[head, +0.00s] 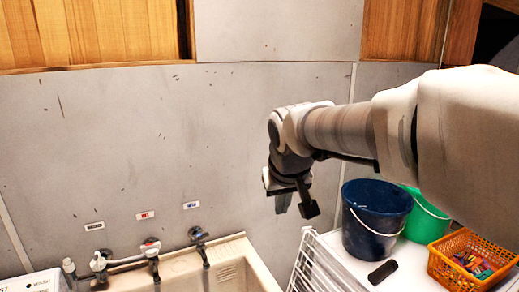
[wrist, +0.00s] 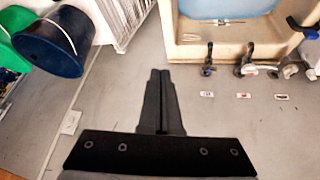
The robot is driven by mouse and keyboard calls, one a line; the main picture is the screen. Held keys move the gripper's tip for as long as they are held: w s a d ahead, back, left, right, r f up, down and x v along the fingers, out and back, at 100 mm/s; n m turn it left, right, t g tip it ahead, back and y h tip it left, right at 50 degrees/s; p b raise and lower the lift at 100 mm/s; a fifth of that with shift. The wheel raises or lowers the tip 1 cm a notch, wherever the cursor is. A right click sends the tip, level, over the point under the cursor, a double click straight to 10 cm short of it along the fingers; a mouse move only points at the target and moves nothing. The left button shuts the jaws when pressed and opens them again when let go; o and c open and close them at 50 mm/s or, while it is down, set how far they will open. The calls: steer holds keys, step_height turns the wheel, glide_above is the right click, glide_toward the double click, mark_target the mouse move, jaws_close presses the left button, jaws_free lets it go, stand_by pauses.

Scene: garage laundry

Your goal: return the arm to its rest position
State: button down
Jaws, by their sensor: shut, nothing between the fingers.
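My arm reaches in from the right in the head view and bends down at the wrist. My gripper (head: 297,212) points downward in front of the grey wall, between the sink and the blue bucket. In the wrist view my gripper (wrist: 161,72) has its two fingers together with nothing between them. It touches nothing that I can see.
A beige sink (head: 238,262) with several taps is at the lower left. A dark blue bucket (head: 368,232), a green bucket (head: 428,222) and an orange basket (head: 446,270) of pegs stand on a white top at the right. A white rack (head: 312,262) stands beside the sink.

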steer(key=s+d+f+m, duration=0.1)
steer(key=s+d, duration=0.3)
steer(key=s, duration=0.7)
steer(key=s+d+f+m, duration=0.1)
steer(key=s+d+f, duration=0.2)
steer(key=s, duration=0.7)
steer(key=shift+s+d+f+m, duration=0.3)
steer(key=shift+s+d+f, duration=0.1)
steer(key=shift+d, duration=0.8)
